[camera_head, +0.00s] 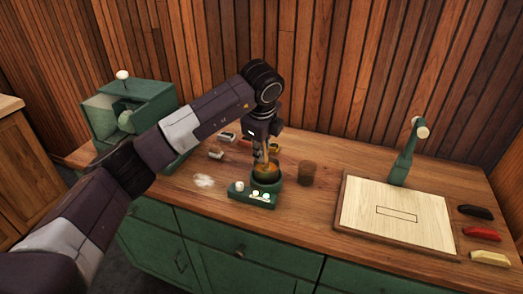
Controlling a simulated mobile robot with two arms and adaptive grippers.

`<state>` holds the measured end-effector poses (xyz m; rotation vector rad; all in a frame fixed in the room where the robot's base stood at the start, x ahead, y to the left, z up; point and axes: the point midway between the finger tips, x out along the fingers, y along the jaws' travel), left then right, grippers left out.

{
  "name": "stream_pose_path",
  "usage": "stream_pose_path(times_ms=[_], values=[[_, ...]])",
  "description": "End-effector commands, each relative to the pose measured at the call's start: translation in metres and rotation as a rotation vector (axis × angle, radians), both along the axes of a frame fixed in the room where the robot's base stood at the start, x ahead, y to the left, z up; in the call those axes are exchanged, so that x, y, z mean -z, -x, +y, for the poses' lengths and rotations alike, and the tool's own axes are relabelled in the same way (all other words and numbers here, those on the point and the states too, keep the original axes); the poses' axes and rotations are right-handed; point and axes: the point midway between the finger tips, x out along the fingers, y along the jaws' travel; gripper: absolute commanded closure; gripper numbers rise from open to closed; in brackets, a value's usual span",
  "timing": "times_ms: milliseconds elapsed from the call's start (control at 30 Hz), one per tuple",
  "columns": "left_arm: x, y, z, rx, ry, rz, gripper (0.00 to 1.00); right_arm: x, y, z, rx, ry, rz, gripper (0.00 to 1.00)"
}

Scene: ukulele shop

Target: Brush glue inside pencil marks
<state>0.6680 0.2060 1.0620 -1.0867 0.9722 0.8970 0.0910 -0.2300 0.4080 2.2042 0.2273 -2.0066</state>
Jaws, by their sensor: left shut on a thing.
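A pale wooden board (425,225) lies on a wooden base at the right of the counter. The pencil marks (397,213) form a dark rectangular outline near its middle, and the wood inside looks bare. A green glue pot (265,186) with amber glue (266,169) stands in the middle of the counter. My left gripper (263,148) points down over the pot, shut on a thin thing that appears to be the brush. The brush's lower end is at the pot's mouth, and its tip is hidden. My right gripper is out of view.
A brown cup (306,173) stands right of the pot. A green lamp-like stand (403,155) rises behind the board. Black, red and cream pieces (477,234) lie at the right. A green cabinet-like machine (130,108) stands at the left. Small items lie behind the pot.

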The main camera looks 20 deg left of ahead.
Motion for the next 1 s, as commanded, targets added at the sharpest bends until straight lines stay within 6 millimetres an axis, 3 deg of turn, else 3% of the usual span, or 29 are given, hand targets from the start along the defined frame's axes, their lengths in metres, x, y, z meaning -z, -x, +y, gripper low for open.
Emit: stream_pose_path(times_ms=[467,1000], values=[[-0.002,0.000,0.000,0.000,0.000,0.000,1.00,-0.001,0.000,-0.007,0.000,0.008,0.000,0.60],[-0.043,0.000,0.000,-0.001,0.001,-0.002,1.00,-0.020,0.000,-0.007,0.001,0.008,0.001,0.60]])
